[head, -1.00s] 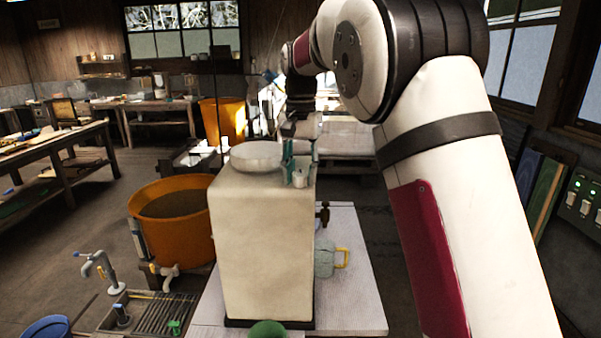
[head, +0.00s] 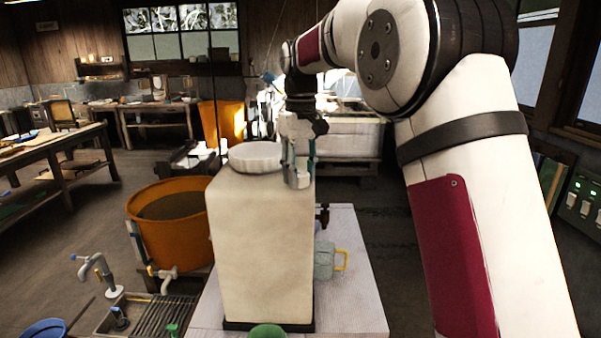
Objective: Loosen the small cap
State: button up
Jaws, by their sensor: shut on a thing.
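A tall cream container (head: 262,245) stands on a pale ribbed table. On its top are a wide, ridged white lid (head: 256,157) at the left and the small cap (head: 297,181) near the right edge. My gripper (head: 300,172) comes down from above onto the small cap and is shut on it. The fingers and the teal parts beside them hide most of the cap. I cannot tell from this view whether the cap has turned.
A pale mug (head: 325,262) with a yellow handle stands right of the container, close to a dark tap (head: 322,215). A green round thing (head: 267,331) is in front. An orange tub (head: 170,225) stands at the left, with a sink grate (head: 155,315) before it.

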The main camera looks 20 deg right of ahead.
aim_at(301, 174)
jog(key=shift+n, duration=1)
jog(key=o, duration=1.1)
jog(key=shift+o, duration=0.2)
notch_tip(301, 174, up, 12)
